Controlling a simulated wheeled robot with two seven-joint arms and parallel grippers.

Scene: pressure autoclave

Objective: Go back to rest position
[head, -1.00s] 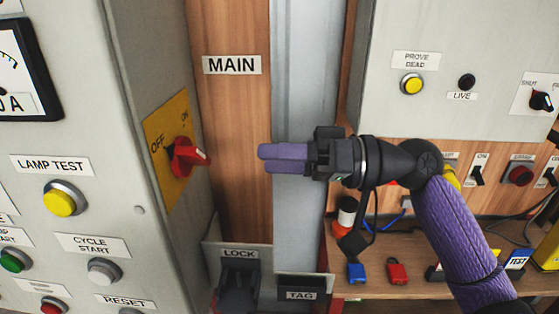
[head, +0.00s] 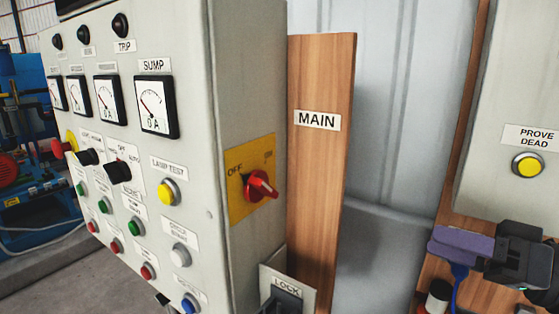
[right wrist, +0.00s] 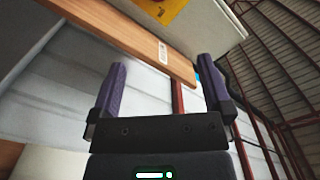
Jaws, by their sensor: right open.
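My right gripper (head: 462,247) is at the lower right of the head view, in front of the wooden board under the PROVE DEAD panel. In the right wrist view its two purple fingers (right wrist: 162,92) stand wide apart with nothing between them. The red rotary switch (head: 262,186) on its yellow OFF/ON plate (head: 251,158) is on the side of the grey cabinet, well left of the gripper and apart from it. My left gripper is not in the head view.
The grey control cabinet (head: 250,60) with gauges and buttons fills the left. A wooden post (head: 322,75) labelled MAIN stands beside it, with a LOCK holder (head: 287,285) below. The grey PROVE DEAD panel (head: 500,90) is at the right. Blue machinery (head: 30,90) stands far left.

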